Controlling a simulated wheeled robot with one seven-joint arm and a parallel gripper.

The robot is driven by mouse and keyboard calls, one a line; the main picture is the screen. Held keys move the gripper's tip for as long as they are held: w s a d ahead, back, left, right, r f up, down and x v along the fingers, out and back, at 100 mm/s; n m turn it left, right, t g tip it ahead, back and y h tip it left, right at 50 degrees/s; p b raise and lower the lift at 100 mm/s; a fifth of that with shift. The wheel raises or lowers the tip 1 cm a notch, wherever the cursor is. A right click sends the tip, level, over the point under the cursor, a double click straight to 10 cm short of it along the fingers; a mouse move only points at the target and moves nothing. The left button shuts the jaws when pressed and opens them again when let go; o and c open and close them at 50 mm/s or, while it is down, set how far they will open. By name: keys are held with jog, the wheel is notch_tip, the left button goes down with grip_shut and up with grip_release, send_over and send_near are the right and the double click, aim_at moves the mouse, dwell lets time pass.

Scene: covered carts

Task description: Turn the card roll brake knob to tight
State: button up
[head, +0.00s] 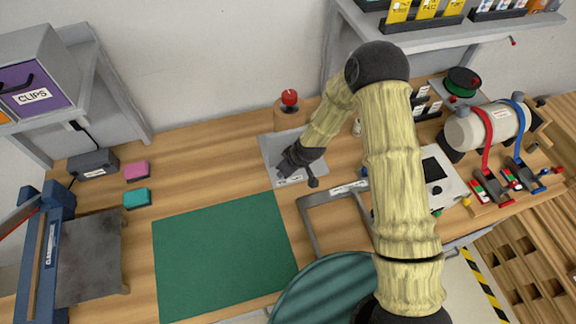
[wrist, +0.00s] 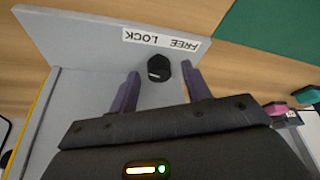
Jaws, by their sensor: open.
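My gripper (head: 300,171) is low over a grey plate (head: 270,150) at the middle of the bench. In the wrist view my gripper (wrist: 161,77) is open, with a black knob (wrist: 158,67) showing between its two purple fingers; I cannot tell whether they touch it. The knob has a pale mark on it. A label (wrist: 160,39) reading FREE and LOCK, upside down in this view, sits beside the knob. A pale roll (head: 500,122) with red and blue straps lies at the right; I cannot tell whether it is the card roll. No word "tight" is readable.
A green mat (head: 225,255) lies in front of the plate. A red-topped button (head: 289,97) stands behind it. A grey frame (head: 312,225) and a white device (head: 445,185) are to the right. Pink (head: 137,169) and teal (head: 137,197) blocks lie left.

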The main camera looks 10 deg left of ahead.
jog(key=c, duration=1)
jog(key=shift+f+m+b, duration=0.1)
jog(key=shift+m+b, duration=0.2)
jog(key=shift+s+a+m+t+h+b, duration=0.1)
jog(key=shift+m+t+h+b, duration=0.2)
jog(key=shift+m+t+b, duration=0.65)
jog(key=m, duration=0.3)
jog(key=shift+a+h, duration=0.1)
jog(key=shift+h, duration=0.3)
jog(key=m+h, duration=0.1)
jog(key=m, duration=0.2)
jog(key=shift+a+r+p, duration=0.1)
jog(key=shift+r+p, duration=0.1)
jog(key=shift+p, duration=0.15)
jog(key=shift+f+m+h+p, duration=0.1)
jog(key=shift+m+h+p, duration=0.4)
jog(key=shift+m, duration=0.55)
jog(key=shift+t, duration=0.25)
